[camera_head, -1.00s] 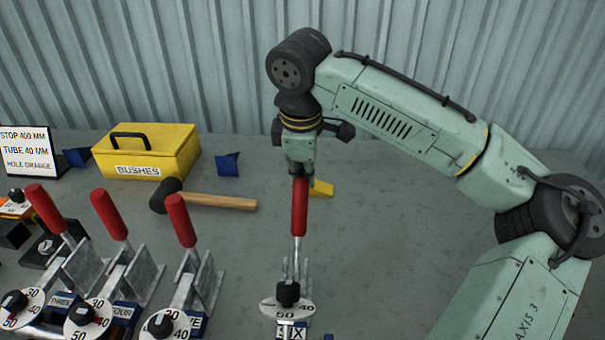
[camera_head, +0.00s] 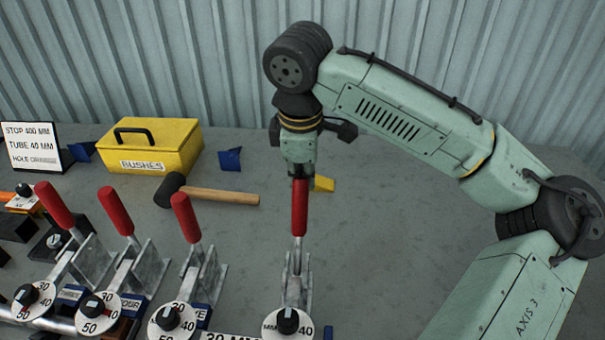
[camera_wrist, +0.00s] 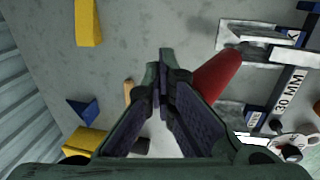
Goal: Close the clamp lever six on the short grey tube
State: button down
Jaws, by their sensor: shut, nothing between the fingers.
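Clamp lever six has a red handle (camera_head: 299,208) standing about upright under my arm in the head view. Its bracket (camera_head: 298,282) and white dial (camera_head: 286,326) sit below, with the dial low like those of the neighbouring clamps. My gripper (camera_head: 299,174) is at the top of the handle, fingers pointing down. In the wrist view my gripper (camera_wrist: 163,90) is shut and empty, and the red handle (camera_wrist: 217,75) is right beside its right finger. I cannot tell whether they touch. The grey tube is largely hidden; a 30 MM label (camera_head: 232,337) shows at the bottom edge.
Three similar clamps with red handles (camera_head: 117,211) stand to the left. Behind them are a hammer (camera_head: 215,195), a yellow BUSHES box (camera_head: 150,155) and a blue wedge (camera_head: 230,159). A yellow block (camera_head: 323,184) lies behind my gripper. The bench right of lever six is mostly clear.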

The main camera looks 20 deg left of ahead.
aim_at(299, 183)
jog(key=shift+s+f, duration=0.25)
jog(key=shift+s+d+r+p, duration=0.15)
jog(key=shift+s+d+r, duration=0.2)
jog(key=shift+s, duration=0.35)
jog(key=shift+s+d+r+p, duration=0.15)
jog(key=shift+s+r, duration=0.3)
jog(key=shift+s, duration=0.25)
jog(key=shift+s, duration=0.15)
jog(key=shift+s+d+r, duration=0.1)
jog(key=shift+s+d, duration=0.05)
jog(key=shift+s, duration=0.35)
jog(key=shift+s+d+r, duration=0.1)
jog(key=shift+s, duration=0.35)
jog(key=w+v, duration=0.1)
jog(key=v, duration=0.6)
jog(key=shift+w+a+r, duration=0.2)
jog(key=shift+a+r, duration=0.05)
jog(key=shift+r, duration=0.3)
